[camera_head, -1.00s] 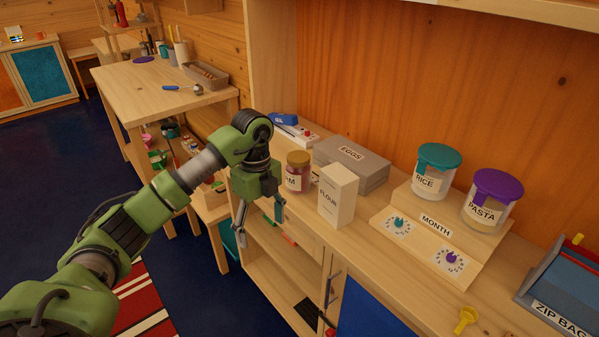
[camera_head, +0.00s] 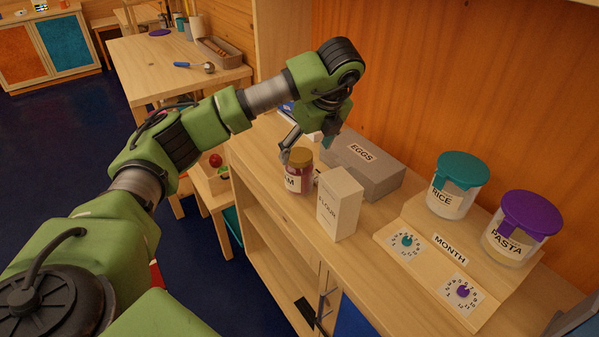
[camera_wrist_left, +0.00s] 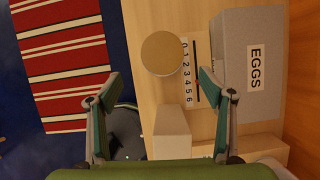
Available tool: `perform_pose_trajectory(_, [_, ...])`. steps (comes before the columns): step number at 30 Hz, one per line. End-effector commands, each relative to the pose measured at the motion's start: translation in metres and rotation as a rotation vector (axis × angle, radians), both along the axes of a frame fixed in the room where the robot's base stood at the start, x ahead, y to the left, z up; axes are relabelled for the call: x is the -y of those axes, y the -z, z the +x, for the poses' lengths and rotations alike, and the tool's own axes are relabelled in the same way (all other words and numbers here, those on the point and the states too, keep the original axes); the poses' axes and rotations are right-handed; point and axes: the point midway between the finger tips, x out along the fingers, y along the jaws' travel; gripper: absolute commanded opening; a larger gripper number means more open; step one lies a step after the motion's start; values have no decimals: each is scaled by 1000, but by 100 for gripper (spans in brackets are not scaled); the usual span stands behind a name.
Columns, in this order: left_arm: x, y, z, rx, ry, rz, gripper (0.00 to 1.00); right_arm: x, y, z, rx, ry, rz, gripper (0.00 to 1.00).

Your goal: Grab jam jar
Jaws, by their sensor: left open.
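The jam jar (camera_head: 299,172) has a gold lid and a pale label with dark letters. It stands on the wooden counter, left of the white flour box (camera_head: 339,204). My left gripper (camera_head: 306,146) is open and empty, just above and behind the jar in the head view. In the left wrist view the jar's round lid (camera_wrist_left: 162,53) lies ahead of the gripper (camera_wrist_left: 158,95), roughly between the lines of its two fingers. The flour box top (camera_wrist_left: 172,121) shows nearer, between the fingers. My right gripper is not in view.
A grey egg box (camera_head: 362,165) stands close to the right of the jar. Rice (camera_head: 455,184) and pasta (camera_head: 518,228) jars stand farther right on a stepped month stand. A numbered strip (camera_wrist_left: 189,75) lies beside the jar. The counter's front edge is near the jar.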

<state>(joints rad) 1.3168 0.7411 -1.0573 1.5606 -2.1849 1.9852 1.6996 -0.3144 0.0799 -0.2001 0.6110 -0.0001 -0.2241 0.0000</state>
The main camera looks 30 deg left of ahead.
Motion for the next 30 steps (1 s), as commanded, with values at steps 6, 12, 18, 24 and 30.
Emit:
perform_pose_trajectory(6, [-11, 26, 5, 0, -1, 0, 74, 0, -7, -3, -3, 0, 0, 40])
perform_pose_trajectory(12, [-19, 36, 8, -2, -3, 1, 74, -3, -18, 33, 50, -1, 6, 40])
perform_pose_trajectory(18, [-33, 63, 15, -3, -1, 0, 74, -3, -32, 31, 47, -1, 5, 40])
perform_pose_trajectory(24, [-36, 76, 17, 0, 0, -1, 74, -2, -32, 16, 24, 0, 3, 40])
perform_pose_trajectory(30, [-36, 75, 17, 1, 0, 0, 63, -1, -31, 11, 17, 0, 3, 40])
